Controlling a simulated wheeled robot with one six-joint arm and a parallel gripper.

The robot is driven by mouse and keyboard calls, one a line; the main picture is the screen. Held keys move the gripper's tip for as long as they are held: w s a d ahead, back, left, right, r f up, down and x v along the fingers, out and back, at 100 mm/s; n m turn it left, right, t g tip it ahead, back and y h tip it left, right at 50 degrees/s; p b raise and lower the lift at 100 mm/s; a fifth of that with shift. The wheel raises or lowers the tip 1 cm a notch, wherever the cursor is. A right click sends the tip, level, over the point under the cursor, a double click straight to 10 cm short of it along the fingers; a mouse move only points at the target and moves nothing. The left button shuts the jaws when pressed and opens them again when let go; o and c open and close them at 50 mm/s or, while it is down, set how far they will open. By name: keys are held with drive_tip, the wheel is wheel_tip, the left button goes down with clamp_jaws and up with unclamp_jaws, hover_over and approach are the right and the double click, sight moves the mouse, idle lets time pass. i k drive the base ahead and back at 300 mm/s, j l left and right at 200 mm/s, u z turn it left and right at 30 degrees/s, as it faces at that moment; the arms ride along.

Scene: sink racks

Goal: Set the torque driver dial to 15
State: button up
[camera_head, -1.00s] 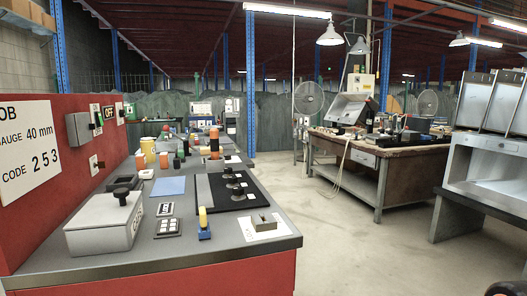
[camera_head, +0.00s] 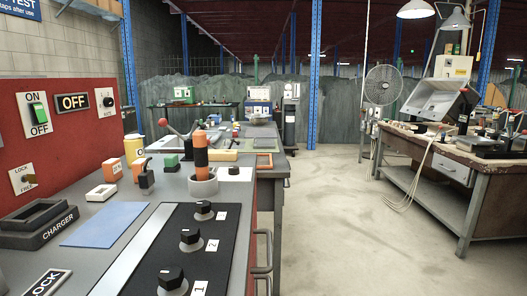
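An upright orange and black cylindrical tool (camera_head: 201,158), which looks like the torque driver, stands in a pale round holder (camera_head: 203,187) on the grey bench. No dial numbers can be read on it at this size. My gripper is not in the picture.
A black panel (camera_head: 215,250) with three numbered knobs lies in front of the tool. Left of it are a blue mat (camera_head: 104,224), an orange and black item (camera_head: 145,176) and a charger dock (camera_head: 42,222). A lever with a red ball (camera_head: 163,122) stands behind. Open floor (camera_head: 345,220) lies to the right.

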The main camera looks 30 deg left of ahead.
sight(232, 170)
drive_tip(key=i+l+u, duration=0.1)
drive_tip(key=i, duration=1.8)
